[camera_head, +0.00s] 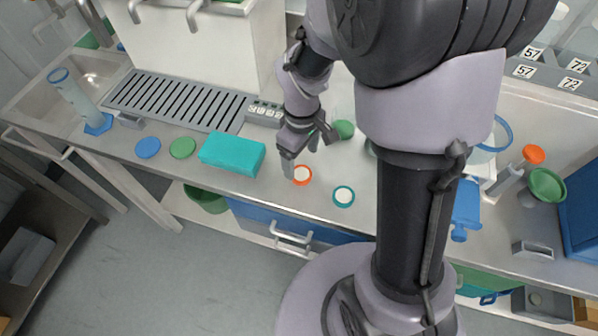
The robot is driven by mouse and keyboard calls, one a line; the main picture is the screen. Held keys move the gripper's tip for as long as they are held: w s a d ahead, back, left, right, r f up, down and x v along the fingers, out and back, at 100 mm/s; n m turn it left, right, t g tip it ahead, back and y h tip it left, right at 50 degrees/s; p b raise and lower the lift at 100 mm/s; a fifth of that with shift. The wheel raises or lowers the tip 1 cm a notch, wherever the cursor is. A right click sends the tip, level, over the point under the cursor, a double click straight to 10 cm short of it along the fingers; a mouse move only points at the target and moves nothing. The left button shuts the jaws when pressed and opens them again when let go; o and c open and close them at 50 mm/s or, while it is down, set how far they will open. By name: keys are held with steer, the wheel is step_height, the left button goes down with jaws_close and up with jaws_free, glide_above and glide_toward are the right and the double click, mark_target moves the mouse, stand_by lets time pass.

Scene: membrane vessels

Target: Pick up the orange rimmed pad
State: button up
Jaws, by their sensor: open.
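The orange rimmed pad (302,175) is a small round disc with a white centre. It lies flat on the grey metal bench, near its front edge. My gripper (302,166) is open and points down just above the pad, its fingers by the pad's upper left side. I cannot tell whether a finger touches the pad. Nothing shows between the fingers.
A teal rimmed pad (343,196) lies close by on the right. A teal box (232,154) stands to the left, with green (183,148) and blue discs (148,148) beyond it. A green round object (344,129) is behind my gripper. My arm hides part of the bench.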

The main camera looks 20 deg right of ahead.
mark_target(301, 174)
step_height(301, 174, down, 6)
steer(key=b, duration=0.3)
steer(key=shift+s, duration=0.1)
steer(key=shift+r, duration=0.2)
steer(key=shift+c, duration=0.2)
steer(key=c, duration=1.4)
steer(key=shift+o, duration=0.2)
steer(key=shift+r, duration=0.1)
